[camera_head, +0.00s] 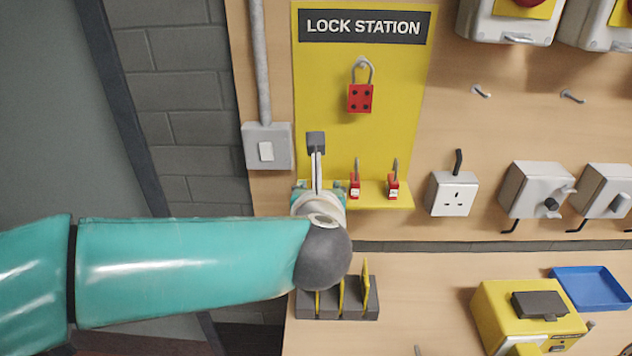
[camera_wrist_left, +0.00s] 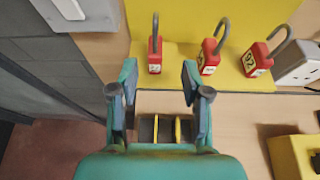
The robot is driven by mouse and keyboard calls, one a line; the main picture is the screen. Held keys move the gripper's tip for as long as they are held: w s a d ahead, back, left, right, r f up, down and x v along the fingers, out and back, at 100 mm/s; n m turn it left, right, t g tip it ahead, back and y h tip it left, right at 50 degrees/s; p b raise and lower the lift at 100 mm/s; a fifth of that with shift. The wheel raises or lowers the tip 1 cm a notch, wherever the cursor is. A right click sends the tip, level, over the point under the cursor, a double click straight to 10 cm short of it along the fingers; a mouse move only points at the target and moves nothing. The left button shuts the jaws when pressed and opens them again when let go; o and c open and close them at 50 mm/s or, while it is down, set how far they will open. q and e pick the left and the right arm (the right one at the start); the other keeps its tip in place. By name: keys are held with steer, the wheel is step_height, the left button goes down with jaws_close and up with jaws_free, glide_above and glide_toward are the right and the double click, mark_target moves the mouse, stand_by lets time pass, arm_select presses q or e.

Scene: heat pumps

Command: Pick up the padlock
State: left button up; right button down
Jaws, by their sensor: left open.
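Three small red padlocks with grey shackles stand on the yellow shelf (camera_head: 405,202) of the lock station. In the left wrist view they are the left padlock (camera_wrist_left: 155,55), the middle padlock (camera_wrist_left: 209,57) and the right padlock (camera_wrist_left: 257,60). The head view shows the middle padlock (camera_head: 355,187) and the right padlock (camera_head: 392,187); my left arm hides the left one there. My left gripper (camera_wrist_left: 160,80) is open and empty. The left padlock stands just beyond the fingertips, in line with the gap between them. My right gripper is not in view.
Below are a slotted rack (camera_head: 368,305), a yellow box (camera_head: 490,320) and a blue tray (camera_head: 600,292).

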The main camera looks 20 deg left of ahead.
arm_select(q)
steer(key=x, duration=0.1)
steer(key=p+x, duration=0.1)
steer(key=x, duration=0.3)
steer(key=shift+a+f, duration=0.15)
steer(key=shift+a, duration=0.15)
steer(key=shift+w+f, duration=0.2)
steer(key=shift+w, duration=0.1)
steer(key=shift+c, duration=0.2)
jaws_close()
